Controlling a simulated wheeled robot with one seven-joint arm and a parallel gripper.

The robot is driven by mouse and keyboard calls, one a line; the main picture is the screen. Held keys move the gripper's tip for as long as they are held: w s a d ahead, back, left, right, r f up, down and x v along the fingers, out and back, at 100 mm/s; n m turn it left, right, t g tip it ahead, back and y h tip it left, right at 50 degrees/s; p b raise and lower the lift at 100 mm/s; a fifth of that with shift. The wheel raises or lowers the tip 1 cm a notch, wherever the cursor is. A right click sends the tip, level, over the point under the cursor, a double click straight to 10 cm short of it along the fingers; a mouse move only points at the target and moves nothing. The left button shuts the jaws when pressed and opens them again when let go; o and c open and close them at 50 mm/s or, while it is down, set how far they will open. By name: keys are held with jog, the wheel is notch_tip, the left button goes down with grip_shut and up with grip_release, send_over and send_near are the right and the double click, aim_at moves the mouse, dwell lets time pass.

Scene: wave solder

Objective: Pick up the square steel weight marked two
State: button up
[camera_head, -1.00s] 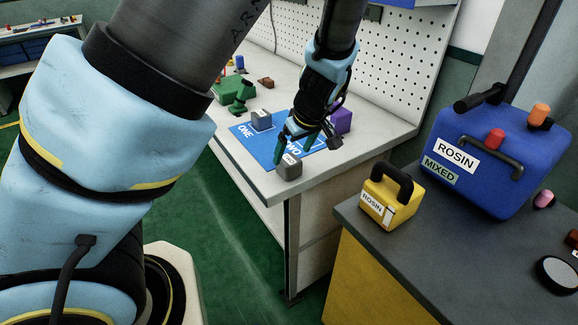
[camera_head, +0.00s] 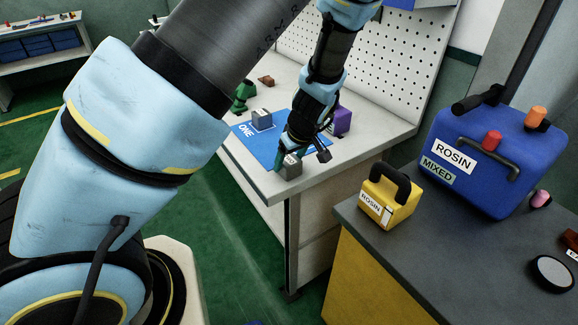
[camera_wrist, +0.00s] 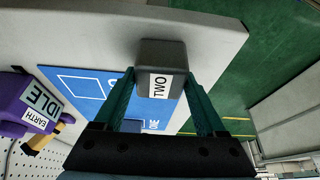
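The square steel weight marked TWO is a small grey block (camera_head: 291,171) near the front corner of the white bench. In the wrist view the weight (camera_wrist: 161,57) shows its white TWO label between the two teal fingers. My gripper (camera_wrist: 160,74) is open, with one fingertip at each side of the weight's near part. Whether the fingers touch it I cannot tell. In the head view my gripper (camera_head: 286,158) is low over the weight and hides part of it. A second grey weight (camera_head: 262,118) stands on the blue mat (camera_head: 246,135) by the word ONE.
A purple block (camera_head: 343,121), labelled IDLE and EARTH in the wrist view (camera_wrist: 25,105), stands behind my gripper. A pegboard (camera_head: 385,62) backs the bench. A yellow ROSIN weight (camera_head: 385,203) and a blue ROSIN MIXED case (camera_head: 490,160) stand on the dark counter at right.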

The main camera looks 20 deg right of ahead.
aim_at(289, 159)
grip_shut()
dwell(0.3)
notch_tip(289, 159, up, 10)
jog(key=shift+r+b, duration=0.1)
jog(key=shift+b, duration=0.75)
